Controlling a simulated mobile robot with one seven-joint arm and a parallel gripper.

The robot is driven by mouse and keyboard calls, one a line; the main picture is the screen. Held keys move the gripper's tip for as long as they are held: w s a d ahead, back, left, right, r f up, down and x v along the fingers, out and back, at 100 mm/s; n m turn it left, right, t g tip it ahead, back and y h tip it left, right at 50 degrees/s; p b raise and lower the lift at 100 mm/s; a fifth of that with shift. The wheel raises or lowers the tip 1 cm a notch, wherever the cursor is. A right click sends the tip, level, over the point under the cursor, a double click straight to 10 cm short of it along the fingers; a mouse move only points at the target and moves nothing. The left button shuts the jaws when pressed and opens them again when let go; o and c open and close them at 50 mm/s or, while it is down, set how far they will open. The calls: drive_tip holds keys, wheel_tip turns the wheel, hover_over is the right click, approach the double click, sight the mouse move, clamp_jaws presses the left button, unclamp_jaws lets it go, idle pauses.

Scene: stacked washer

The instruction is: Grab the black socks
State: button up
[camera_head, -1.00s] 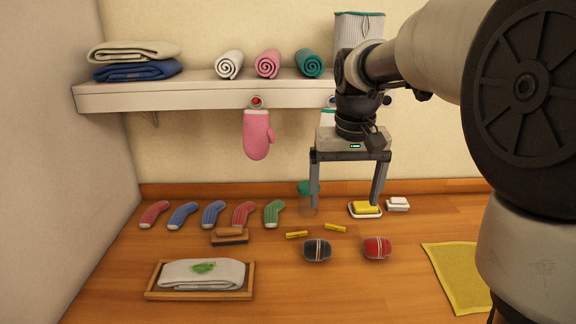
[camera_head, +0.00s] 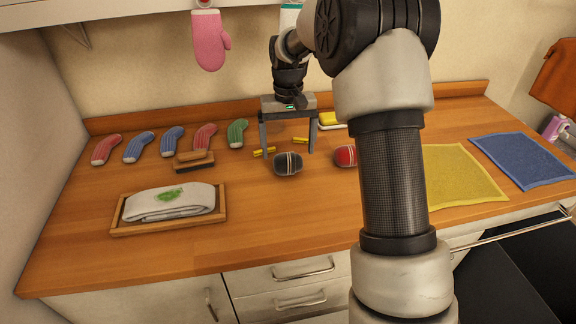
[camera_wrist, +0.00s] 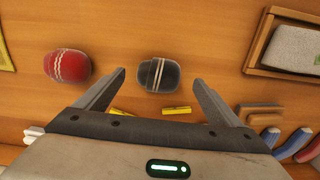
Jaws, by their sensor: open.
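The black socks (camera_head: 288,164) are a rolled dark bundle with pale stripes, lying on the wooden counter. They also show in the wrist view (camera_wrist: 158,73), at the top centre between the lines of the two fingers, beyond the tips. My gripper (camera_head: 289,150) points down above the counter, just behind the black socks in the head view. In the wrist view my gripper (camera_wrist: 158,76) is open and empty, its fingers spread wide. The red sock bundle (camera_wrist: 68,66) lies to the left of the black one there, and is partly hidden by my arm in the head view (camera_head: 345,155).
Yellow clothespins (camera_head: 264,152) lie close to the black socks. A brush (camera_head: 194,160), a tray (camera_head: 120,229) with a folded cloth (camera_head: 168,202) and several single socks (camera_head: 172,141) are left. Yellow (camera_head: 460,175) and blue (camera_head: 523,160) cloths lie right. The front counter is clear.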

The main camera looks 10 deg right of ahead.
sight(288, 157)
drive_tip(key=f, duration=0.6)
drive_tip(key=shift+w+d+f+b, duration=0.1)
drive_tip(key=shift+w+f+b, duration=0.2)
drive_tip(key=shift+b, duration=0.1)
drive_tip(key=shift+r, duration=0.1)
drive_tip(key=c, duration=1.1)
drive_tip(key=shift+c, duration=0.2)
